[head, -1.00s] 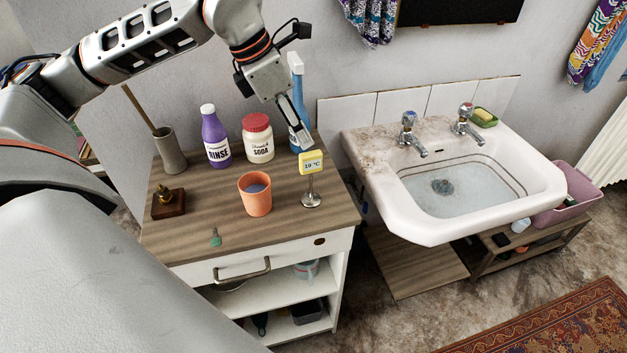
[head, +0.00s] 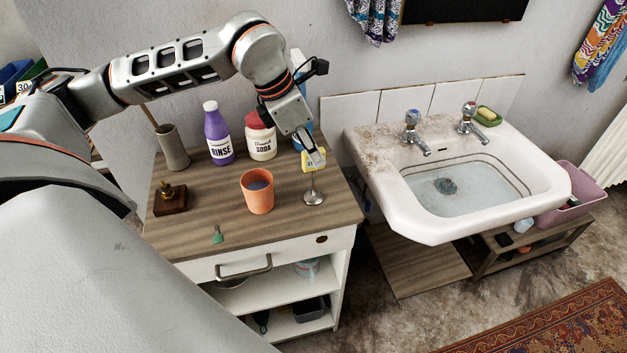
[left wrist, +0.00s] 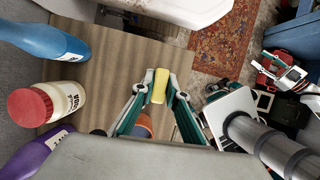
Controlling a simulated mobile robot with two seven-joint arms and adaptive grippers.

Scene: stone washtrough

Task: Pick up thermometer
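The thermometer (head: 314,197) stands upright on the wooden cabinet top, with a round metal base, a thin stem and a yellow display head. My left gripper (head: 314,161) is at the head from above and hides part of it. In the left wrist view, the yellow head (left wrist: 161,86) lies between the fingertips of my left gripper (left wrist: 159,87). The fingers are apart, one on either side, with a small gap seeming to show on the left. My right gripper (left wrist: 284,72) appears small at the right of the wrist view; its finger opening is unclear.
An orange cup (head: 257,193) stands just left of the thermometer. Behind are a purple rinse bottle (head: 218,134), a soda jar (head: 261,138) and a partly hidden blue bottle (left wrist: 48,42). A brass-topped wooden block (head: 170,199) is at left. The sink (head: 388,188) is to the right.

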